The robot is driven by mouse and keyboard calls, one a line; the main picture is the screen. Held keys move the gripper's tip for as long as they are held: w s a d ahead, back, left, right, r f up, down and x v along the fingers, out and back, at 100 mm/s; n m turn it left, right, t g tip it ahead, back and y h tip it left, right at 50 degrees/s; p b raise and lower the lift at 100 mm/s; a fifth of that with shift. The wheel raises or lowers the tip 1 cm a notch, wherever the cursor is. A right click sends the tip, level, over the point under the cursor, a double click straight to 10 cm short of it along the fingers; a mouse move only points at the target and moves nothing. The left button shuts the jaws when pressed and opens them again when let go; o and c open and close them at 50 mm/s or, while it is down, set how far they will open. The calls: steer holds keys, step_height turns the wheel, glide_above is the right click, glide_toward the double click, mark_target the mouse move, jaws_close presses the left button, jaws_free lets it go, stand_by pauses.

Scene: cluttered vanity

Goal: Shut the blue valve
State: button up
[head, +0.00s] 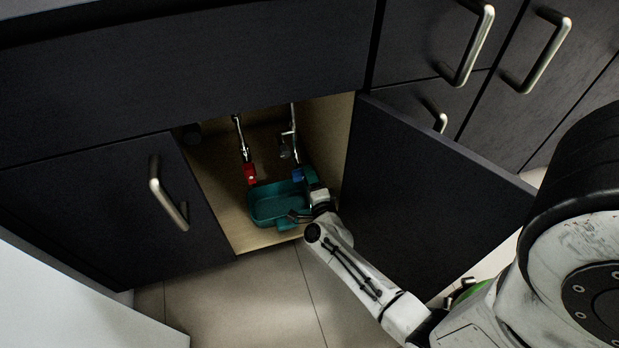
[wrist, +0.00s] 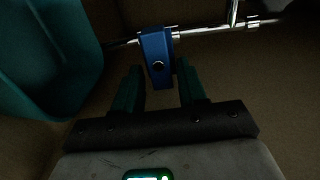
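The blue valve (wrist: 157,58) has a flat blue handle with a dark screw, on a chrome pipe. My gripper (wrist: 161,80) is open, with one dark green finger on each side of the handle's lower end. There are gaps between the fingers and the handle, and I cannot tell if either touches. In the head view the fingers are too small to make out clearly.
A red valve (head: 250,173) hangs on the left pipe. A teal bin (head: 270,207) stands on the cabinet floor and shows close at left in the wrist view (wrist: 40,60).

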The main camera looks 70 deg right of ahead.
steer(key=shift+o, duration=0.6)
steer(key=p+v, duration=0.3)
steer(key=v, duration=0.7)
steer(key=shift+s+a+p, duration=0.2)
steer(key=shift+a+p, duration=0.1)
steer(key=shift+a, duration=0.05)
